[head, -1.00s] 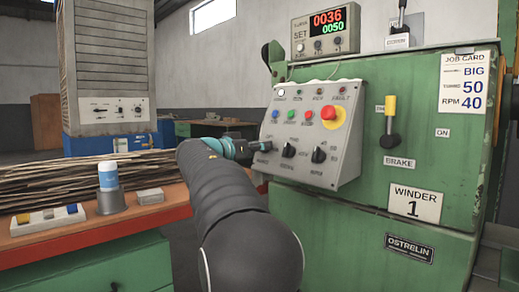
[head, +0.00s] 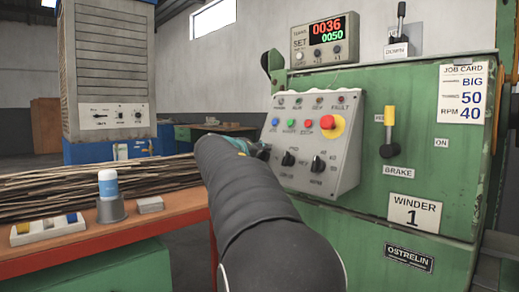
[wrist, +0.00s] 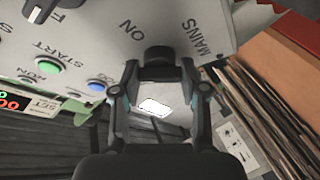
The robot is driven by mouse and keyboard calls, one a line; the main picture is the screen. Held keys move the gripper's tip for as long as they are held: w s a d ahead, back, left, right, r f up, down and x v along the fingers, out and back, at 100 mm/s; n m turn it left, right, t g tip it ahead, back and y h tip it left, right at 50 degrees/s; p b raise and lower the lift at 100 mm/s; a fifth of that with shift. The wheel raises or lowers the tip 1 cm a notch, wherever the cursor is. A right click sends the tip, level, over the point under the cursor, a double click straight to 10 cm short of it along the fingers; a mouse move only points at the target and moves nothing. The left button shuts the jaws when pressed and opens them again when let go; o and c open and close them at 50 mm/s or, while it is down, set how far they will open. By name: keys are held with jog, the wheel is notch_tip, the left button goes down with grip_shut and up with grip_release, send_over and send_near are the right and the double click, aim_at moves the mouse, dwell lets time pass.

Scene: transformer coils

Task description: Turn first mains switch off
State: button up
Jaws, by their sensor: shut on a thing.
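The mains switch (wrist: 158,55) is a black knob on the grey sloped control panel (head: 345,175). Its MAINS label and an ON mark show beside it in the wrist view. My gripper (wrist: 157,73) is shut on the knob, with one finger at each side. In the head view my arm hides most of the gripper and the switch, at the panel's left edge. The indicator lamps along the panel's top look unlit. Which way the knob points is not clear.
Close to my gripper on the panel are a blue button (wrist: 96,85) and a green START button (wrist: 47,66). A red stop button (head: 327,122) and two black selectors sit further right. An orange bench (head: 95,240) with stacked strips stands left.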

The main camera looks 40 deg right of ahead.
jog(key=n+p, duration=0.1)
jog(key=n+y+p, duration=0.1)
jog(key=n+p, duration=0.2)
jog(key=p, duration=0.1)
jog(key=shift+r+y, duration=0.25)
jog(key=shift+y, duration=0.05)
jog(key=n+p, duration=0.2)
jog(key=shift+f+y+p, duration=0.2)
jog(key=shift+y+p, duration=0.1)
jog(key=shift+p, duration=0.05)
jog(key=shift+f+n, duration=0.1)
jog(key=shift+n, duration=0.2)
jog(key=o, duration=1.2)
jog(key=shift+c, duration=0.2)
jog(key=shift+s, duration=0.1)
jog(key=v, duration=1.2)
